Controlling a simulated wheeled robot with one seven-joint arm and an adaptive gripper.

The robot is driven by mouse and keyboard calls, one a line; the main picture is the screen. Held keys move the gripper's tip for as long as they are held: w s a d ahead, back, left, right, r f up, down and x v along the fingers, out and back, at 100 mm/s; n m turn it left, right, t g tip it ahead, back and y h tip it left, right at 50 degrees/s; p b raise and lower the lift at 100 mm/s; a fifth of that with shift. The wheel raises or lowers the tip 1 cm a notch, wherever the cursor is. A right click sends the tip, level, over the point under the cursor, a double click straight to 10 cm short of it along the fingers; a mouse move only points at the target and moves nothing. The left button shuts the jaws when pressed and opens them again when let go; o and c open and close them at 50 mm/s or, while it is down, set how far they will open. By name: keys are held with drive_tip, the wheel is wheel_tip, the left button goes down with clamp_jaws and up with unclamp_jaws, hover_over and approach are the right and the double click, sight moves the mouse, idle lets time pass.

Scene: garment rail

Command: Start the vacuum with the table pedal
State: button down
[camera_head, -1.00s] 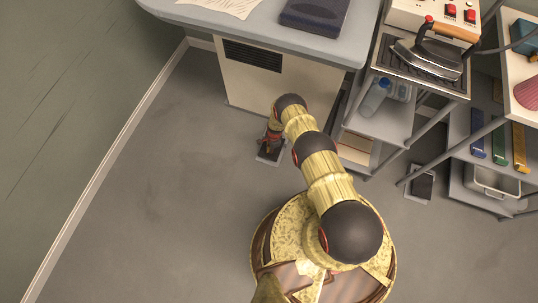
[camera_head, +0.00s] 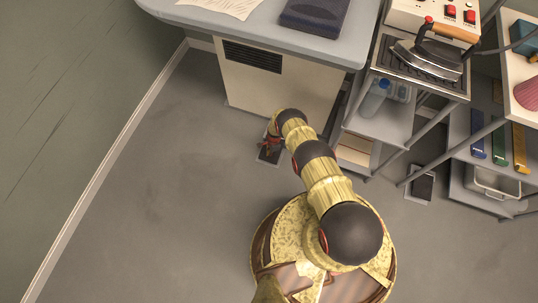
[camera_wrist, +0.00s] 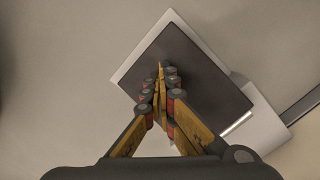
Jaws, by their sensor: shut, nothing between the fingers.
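A foot pedal (camera_head: 264,158) with a dark pad on a light grey base lies on the floor in front of the ironing table's (camera_head: 353,50) cabinet. In the wrist view the dark pad (camera_wrist: 205,75) fills the middle, with its pale base around it. My gripper (camera_wrist: 161,72) is shut and empty, its fingertips over the pad's left part. I cannot tell whether they touch it. In the head view my gripper (camera_head: 270,145) covers part of the pedal. The vacuum is not recognisable in view.
A second dark pedal (camera_head: 422,185) lies on the floor to the right, near the trolley legs. An iron (camera_head: 430,58) rests on the stand at upper right. A shelf unit (camera_head: 462,185) stands right. The floor at left is clear.

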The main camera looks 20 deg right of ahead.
sight(274, 154)
drive_tip(key=shift+s+f, duration=0.15)
drive_tip(key=shift+s, duration=0.1)
drive_tip(key=shift+w+d+r, duration=0.2)
drive_tip(key=shift+d+r, duration=0.1)
drive_tip(key=shift+d, duration=0.45)
drive_tip(key=shift+w+d+r, duration=0.15)
drive_tip(key=shift+d+r, duration=0.1)
drive_tip(key=shift+d, duration=0.45)
drive_tip(key=shift+w+d+r, duration=0.15)
drive_tip(key=shift+r, duration=0.65)
wheel_tip(274, 154, up, 10)
drive_tip(key=shift+d+r, duration=0.15)
drive_tip(key=shift+d, duration=0.25)
